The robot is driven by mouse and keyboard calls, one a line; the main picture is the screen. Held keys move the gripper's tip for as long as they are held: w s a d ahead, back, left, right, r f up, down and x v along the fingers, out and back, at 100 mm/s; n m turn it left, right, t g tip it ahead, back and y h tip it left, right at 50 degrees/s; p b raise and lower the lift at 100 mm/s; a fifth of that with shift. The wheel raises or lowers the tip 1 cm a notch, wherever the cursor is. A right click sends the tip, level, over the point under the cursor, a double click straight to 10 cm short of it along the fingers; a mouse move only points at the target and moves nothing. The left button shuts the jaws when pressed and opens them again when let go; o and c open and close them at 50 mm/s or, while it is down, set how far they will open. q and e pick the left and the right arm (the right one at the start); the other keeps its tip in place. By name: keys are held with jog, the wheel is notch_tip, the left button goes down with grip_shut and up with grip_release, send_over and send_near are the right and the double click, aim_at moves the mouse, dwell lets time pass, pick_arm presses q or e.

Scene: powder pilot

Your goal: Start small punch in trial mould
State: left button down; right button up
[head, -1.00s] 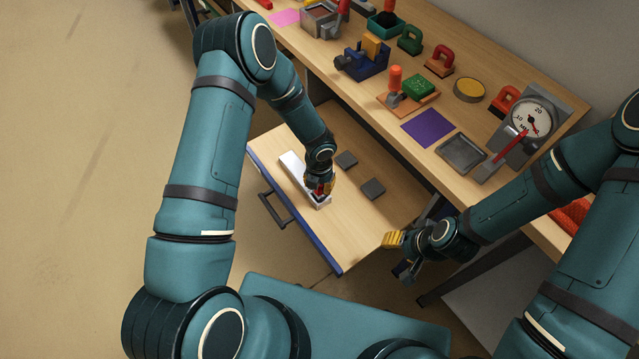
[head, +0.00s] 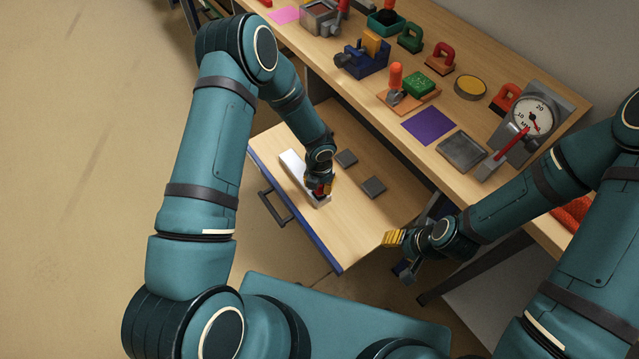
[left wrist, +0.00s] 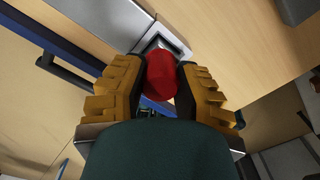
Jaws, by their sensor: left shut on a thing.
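My left gripper (head: 319,187) is over the pulled-out drawer board, shut on a red-topped piece, which I take to be the small punch (left wrist: 166,76). In the left wrist view the yellow-brown fingers press on both sides of its red top. The piece is at the near end of a pale metal block, likely the trial mould (head: 290,164), close to a square dark-rimmed opening (left wrist: 163,42). The red top hides its lower end, so I cannot tell how deep it sits. My right gripper (head: 398,254) hangs right of the drawer, away from the block; its jaw state is unclear.
The drawer (head: 345,222) has a blue front edge and a dark handle (head: 275,208). Two dark square plates (head: 373,187) lie on it. The bench behind carries a dial press (head: 532,118), a grey tray (head: 461,151), a purple sheet (head: 428,126) and several coloured tools.

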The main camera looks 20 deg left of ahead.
pick_arm(q)
jog(key=shift+f, duration=0.25)
jog(key=c, duration=0.7)
grip_release()
jog(key=shift+c, duration=0.2)
jog(key=shift+r+p, duration=2.3)
jog(key=shift+r, duration=0.75)
jog(key=shift+f, duration=0.1)
